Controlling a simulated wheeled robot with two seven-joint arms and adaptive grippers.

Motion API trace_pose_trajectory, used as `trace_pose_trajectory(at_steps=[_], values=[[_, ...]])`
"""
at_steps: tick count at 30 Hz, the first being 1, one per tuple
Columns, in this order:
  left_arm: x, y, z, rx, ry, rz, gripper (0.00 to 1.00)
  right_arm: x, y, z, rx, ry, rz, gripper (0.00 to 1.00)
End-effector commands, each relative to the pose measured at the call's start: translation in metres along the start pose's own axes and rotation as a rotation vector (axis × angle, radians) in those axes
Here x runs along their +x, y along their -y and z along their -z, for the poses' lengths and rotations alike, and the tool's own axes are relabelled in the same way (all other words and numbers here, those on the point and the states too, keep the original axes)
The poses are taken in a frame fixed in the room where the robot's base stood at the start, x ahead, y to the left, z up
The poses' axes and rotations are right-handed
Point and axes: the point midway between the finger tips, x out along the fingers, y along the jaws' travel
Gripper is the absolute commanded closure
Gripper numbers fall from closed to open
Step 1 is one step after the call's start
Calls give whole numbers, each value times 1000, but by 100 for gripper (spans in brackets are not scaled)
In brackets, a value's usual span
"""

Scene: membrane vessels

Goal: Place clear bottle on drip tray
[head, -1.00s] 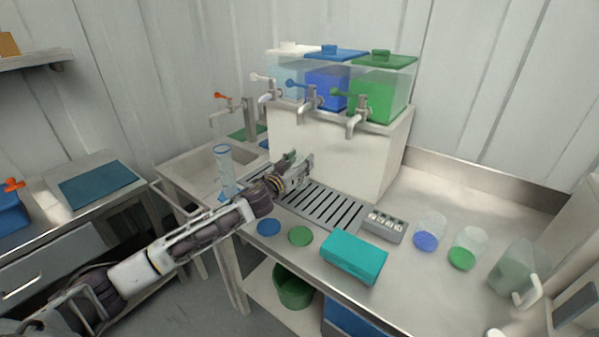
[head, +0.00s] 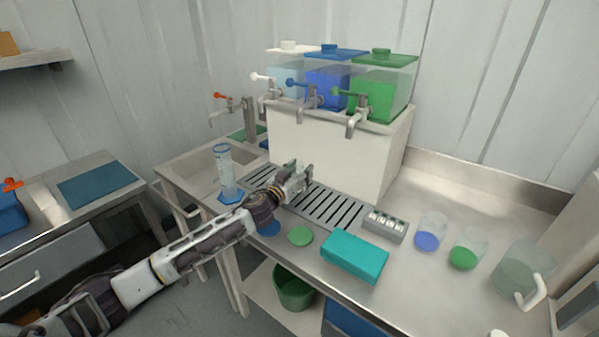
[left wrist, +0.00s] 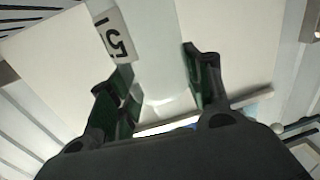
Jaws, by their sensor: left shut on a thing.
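My left gripper (head: 297,180) is over the slotted metal drip tray (head: 338,210), in front of the dispenser taps. In the left wrist view its two green-padded fingers (left wrist: 160,88) stand apart on either side of a see-through body, the clear bottle (left wrist: 163,65). The bottle is very faint there, and I cannot make it out in the head view. Whether its base touches the tray cannot be told. A white tag with dark characters (left wrist: 112,36) shows beside the left finger. My right gripper is not in view.
Dispensers with white, blue and green taps stand on a white block (head: 325,148) behind the tray. A clear cylinder with a blue base (head: 226,172) stands left. A teal box (head: 354,256), a button panel (head: 385,225), two cups and a jug (head: 522,272) are right.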

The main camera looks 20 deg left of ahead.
Motion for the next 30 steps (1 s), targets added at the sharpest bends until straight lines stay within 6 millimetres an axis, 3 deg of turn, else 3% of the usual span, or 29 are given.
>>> trace_pose_trajectory(at_steps=[1, 6, 21, 30], values=[[0, 0, 0, 0, 0, 0, 49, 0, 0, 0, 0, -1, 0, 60], [0, 0, 0, 0, 0, 0, 30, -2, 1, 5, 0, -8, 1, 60], [0, 0, 3, -1, 0, 1, 30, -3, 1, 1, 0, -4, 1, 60], [-17, 0, 1, -1, 1, 1, 30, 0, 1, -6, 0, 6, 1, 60]])
